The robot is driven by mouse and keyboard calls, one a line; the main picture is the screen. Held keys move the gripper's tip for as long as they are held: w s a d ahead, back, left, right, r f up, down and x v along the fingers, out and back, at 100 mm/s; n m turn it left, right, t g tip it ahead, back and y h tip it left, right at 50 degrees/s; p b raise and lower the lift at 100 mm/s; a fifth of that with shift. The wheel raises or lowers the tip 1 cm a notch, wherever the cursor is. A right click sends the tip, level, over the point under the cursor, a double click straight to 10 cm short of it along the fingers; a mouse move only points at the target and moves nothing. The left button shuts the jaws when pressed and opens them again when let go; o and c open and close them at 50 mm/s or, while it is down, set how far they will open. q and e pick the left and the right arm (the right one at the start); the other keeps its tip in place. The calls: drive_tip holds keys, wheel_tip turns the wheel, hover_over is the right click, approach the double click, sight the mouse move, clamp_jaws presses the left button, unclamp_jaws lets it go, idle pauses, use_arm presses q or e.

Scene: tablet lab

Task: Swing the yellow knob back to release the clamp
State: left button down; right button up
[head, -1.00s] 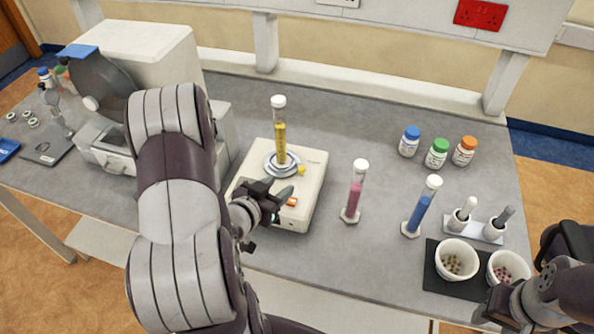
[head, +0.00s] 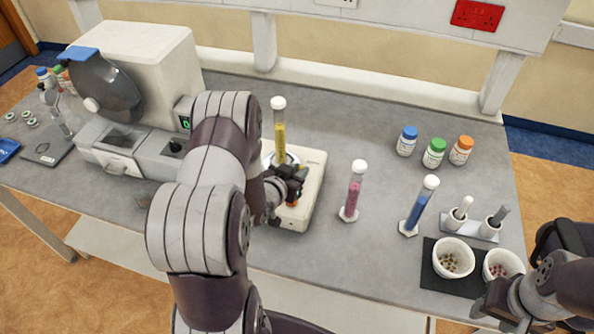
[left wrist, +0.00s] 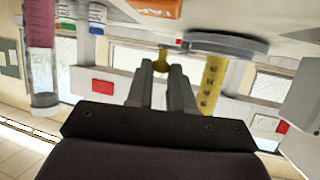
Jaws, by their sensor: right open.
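The yellow knob (left wrist: 161,60) shows in the left wrist view just beyond and between my left gripper's fingertips. It is hidden behind my left gripper in the head view. My left gripper (head: 292,182) is over the front right of the white balance (head: 313,170), its fingers apart; in the left wrist view the fingers (left wrist: 161,75) point at the knob, and I cannot tell whether they touch it. The yellow cylinder (head: 280,140) stands upright on the balance's round plate, beside the knob. My right gripper (head: 488,308) is open, low at the right near the bench front.
A pink cylinder (head: 353,192) and a blue cylinder (head: 419,208) stand right of the balance. Capped bottles (head: 433,154), a pestle rack (head: 471,227) and bowls on a dark mat (head: 430,266) are further right. A large white machine (head: 150,60) stands at the left.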

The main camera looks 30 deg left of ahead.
use_arm(q)
drive_tip(key=shift+a+m+h, duration=0.3)
drive_tip(key=shift+m+h, duration=0.1)
drive_tip(key=shift+h, duration=0.1)
drive_tip(key=shift+s+a+m+h+b, duration=0.25)
drive_tip(key=shift+a+m+h+b, duration=0.05)
drive_tip(key=shift+m+h, duration=0.6)
drive_tip(key=c, duration=1)
unclamp_jaws()
drive_tip(key=shift+c, duration=0.2)
drive_tip(key=shift+s+a+r, duration=0.15)
drive_tip(key=shift+s, duration=0.25)
drive_tip(key=b+v, duration=0.2)
drive_tip(key=v, duration=0.9)
drive_tip(key=shift+s+r, duration=0.25)
drive_tip(key=shift+r, duration=0.1)
